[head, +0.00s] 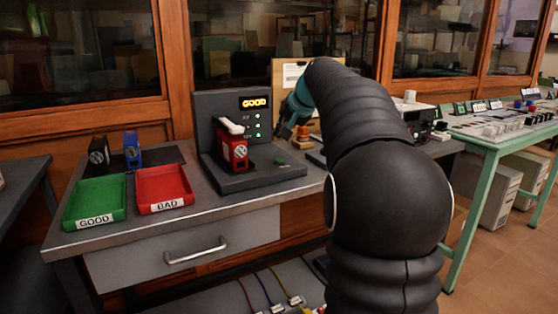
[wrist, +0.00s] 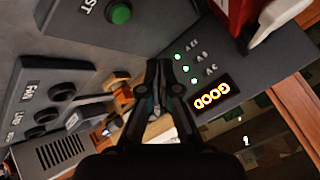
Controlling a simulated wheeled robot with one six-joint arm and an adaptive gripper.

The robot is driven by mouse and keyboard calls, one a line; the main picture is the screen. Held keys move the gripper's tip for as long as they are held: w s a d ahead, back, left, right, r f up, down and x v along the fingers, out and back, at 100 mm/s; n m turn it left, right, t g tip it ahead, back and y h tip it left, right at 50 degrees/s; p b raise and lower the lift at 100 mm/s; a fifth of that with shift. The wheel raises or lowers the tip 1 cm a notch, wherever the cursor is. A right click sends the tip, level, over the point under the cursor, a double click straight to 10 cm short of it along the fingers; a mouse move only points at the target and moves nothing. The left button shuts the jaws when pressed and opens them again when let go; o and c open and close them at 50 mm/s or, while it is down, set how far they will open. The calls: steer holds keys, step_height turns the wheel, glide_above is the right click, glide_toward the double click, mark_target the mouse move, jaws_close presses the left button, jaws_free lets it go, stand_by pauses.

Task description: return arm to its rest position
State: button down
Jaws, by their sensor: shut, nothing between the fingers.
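My black sleeved arm reaches from the lower right of the head view toward the bench. My gripper (head: 287,118) is beside the right edge of the dark test station (head: 205,112), partly hidden by the arm. In the wrist view my gripper (wrist: 158,92) is shut, its fingers together and empty. The station's display reads GOOD (wrist: 212,96), with green lights lit near it. A red module (head: 232,150) with a white lever on top stands in the station.
A green GOOD tray (head: 67,218) and red BAD tray (head: 142,208), both empty, sit on the bench's left. A black module (head: 98,152) and blue module (head: 132,148) stand behind them. A box with black knobs (wrist: 45,120) is near my gripper. A green-legged table (head: 487,150) stands right.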

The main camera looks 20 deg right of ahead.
steer(key=s+a+f+n+g, duration=0.1)
steer(key=s+a+f+n, duration=0.15)
steer(key=s+a, duration=0.55)
steer(key=s+a+f+n+g, duration=0.1)
steer(key=s+a+f, duration=0.2)
steer(key=s+a, duration=0.45)
steer(key=s+a+f+n, duration=0.2)
steer(key=s+f, duration=0.5)
steer(key=s, duration=0.4)
steer(key=s+a+f+n+g+h, duration=0.1)
steer(key=s+f+n, duration=0.1)
steer(key=s+f, duration=0.6)
steer(key=s, duration=0.2)
steer(key=shift+s+a+g, duration=0.3)
steer(key=shift+s+a, duration=0.05)
steer(key=shift+a, duration=0.05)
